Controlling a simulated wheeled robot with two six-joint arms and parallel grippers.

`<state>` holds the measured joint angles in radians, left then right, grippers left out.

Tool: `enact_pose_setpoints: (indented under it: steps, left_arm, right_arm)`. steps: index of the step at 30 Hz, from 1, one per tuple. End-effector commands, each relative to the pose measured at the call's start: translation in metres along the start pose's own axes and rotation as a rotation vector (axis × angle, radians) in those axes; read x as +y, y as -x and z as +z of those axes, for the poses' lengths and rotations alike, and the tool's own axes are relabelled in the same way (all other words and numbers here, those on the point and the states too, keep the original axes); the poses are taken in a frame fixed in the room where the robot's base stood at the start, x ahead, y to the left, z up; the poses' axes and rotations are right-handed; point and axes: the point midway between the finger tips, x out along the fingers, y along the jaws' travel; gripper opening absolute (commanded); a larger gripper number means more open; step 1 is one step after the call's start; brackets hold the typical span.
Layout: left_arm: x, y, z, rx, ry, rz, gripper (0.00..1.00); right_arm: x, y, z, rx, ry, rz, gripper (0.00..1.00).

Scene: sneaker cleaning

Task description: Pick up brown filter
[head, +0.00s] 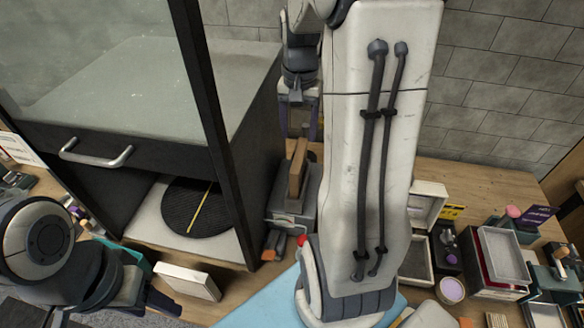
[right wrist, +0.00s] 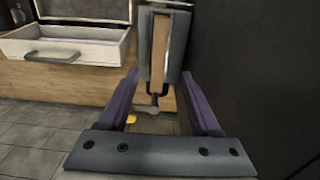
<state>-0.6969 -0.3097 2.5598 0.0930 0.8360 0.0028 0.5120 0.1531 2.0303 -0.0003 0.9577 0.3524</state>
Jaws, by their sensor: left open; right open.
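The brown filter (head: 298,168) is a thin upright slab standing in a grey holder (head: 287,205), just right of the black cabinet. In the right wrist view the brown filter (right wrist: 159,48) shows edge-on within the grey holder (right wrist: 176,45), straight ahead between the fingers. My right gripper (head: 301,122) is open and empty, above and behind the filter in the head view; its purple fingers (right wrist: 160,76) show apart. My left gripper (head: 152,300) is low at the left, open, with its fingertips partly hard to make out.
The black cabinet (head: 262,150) with a glass front stands close on the left; a round black mat (head: 180,212) lies inside. My right arm hides the middle. A white box (head: 190,281), open case (right wrist: 70,46) and several trays (head: 503,255) crowd the table. A blue mat (head: 258,303) lies in front.

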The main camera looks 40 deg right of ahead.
Motion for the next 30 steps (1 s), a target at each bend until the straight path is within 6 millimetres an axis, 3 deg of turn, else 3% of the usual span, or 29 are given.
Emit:
enact_pose_setpoints:
  steps: [3, 11, 19, 28, 29, 30]
  left_arm:
    - [0.0, 0.004, 0.0, 0.0, -0.001, 0.0, 0.58]
    - [0.001, 0.011, 0.0, 0.0, -0.002, 0.0, 0.58]
    - [0.002, 0.025, -0.001, 0.0, -0.004, 0.0, 0.58]
    - [0.002, 0.025, -0.001, 0.0, -0.004, 0.0, 0.58]
    - [0.002, 0.025, -0.001, 0.0, -0.004, 0.0, 0.58]
    - [0.002, 0.025, -0.001, 0.0, -0.004, 0.0, 0.58]
  right_arm:
    - [0.003, -0.019, 0.001, -0.007, -0.003, 0.002, 0.65]
    - [0.003, -0.04, 0.0, -0.005, -0.003, 0.001, 0.65]
    - [0.001, -0.079, 0.0, -0.005, -0.001, 0.001, 0.65]
    - [0.0, -0.086, 0.0, 0.0, 0.0, 0.0, 0.65]
    - [0.0, -0.086, 0.0, 0.0, 0.0, 0.0, 0.61]
    - [0.0, -0.086, 0.0, 0.0, 0.0, 0.0, 0.46]
